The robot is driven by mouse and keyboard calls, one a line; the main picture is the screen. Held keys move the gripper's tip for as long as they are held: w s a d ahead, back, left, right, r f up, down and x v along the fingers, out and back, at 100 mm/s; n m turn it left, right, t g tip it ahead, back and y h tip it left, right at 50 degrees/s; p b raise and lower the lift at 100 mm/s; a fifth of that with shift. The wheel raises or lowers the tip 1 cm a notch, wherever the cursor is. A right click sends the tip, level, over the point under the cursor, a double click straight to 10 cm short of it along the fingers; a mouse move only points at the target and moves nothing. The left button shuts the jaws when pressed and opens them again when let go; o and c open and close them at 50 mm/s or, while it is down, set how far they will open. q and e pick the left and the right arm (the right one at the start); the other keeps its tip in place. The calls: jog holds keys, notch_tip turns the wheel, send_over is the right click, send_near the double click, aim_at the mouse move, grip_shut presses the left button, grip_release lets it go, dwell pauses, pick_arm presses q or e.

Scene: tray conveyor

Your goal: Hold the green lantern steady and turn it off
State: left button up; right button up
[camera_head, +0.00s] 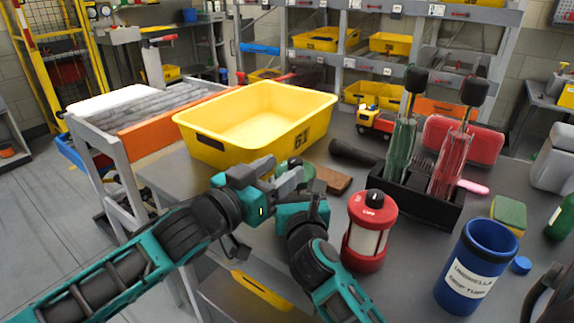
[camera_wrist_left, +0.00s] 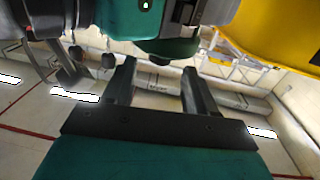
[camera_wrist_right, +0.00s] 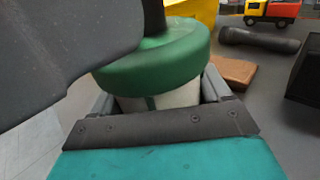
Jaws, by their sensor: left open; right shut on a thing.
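The green lantern (camera_head: 307,172) is mostly hidden behind my grippers in the head view. In the right wrist view its green cap (camera_wrist_right: 160,62) and pale body (camera_wrist_right: 165,99) show, and it looks upright. My right gripper (camera_wrist_right: 160,100) is shut on the pale body, one finger on each side. My left gripper (camera_head: 288,180) is open, close above the lantern's cap. In the left wrist view its two fingers (camera_wrist_left: 160,78) are apart with nothing seen between them. A dark upright piece stands over the cap; I cannot tell whether it is a knob or a finger.
A red lantern (camera_head: 378,214) stands right of my right arm. A yellow bin (camera_head: 205,147) is behind the grippers.

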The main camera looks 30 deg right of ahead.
aim_at(297, 161)
pick_arm(q)
jog(key=shift+x, duration=1.35)
jog(key=shift+c, duration=0.4)
grip_shut()
jog(key=shift+s+d+n+t, duration=0.15)
jog(key=shift+s+n+t, duration=0.15)
jog(key=shift+t, duration=0.1)
jog(key=shift+s+d+r+n+t+y, duration=0.1)
jog(key=shift+n+t+y, duration=0.35)
jog(key=shift+t, duration=0.2)
jog(key=shift+s+n+t+y, duration=0.1)
jog(key=shift+n+t+y, duration=0.3)
jog(key=shift+t, duration=0.25)
jog(key=shift+w, duration=0.15)
jog(key=shift+o, duration=0.4)
grip_release()
jog(key=shift+w, duration=0.1)
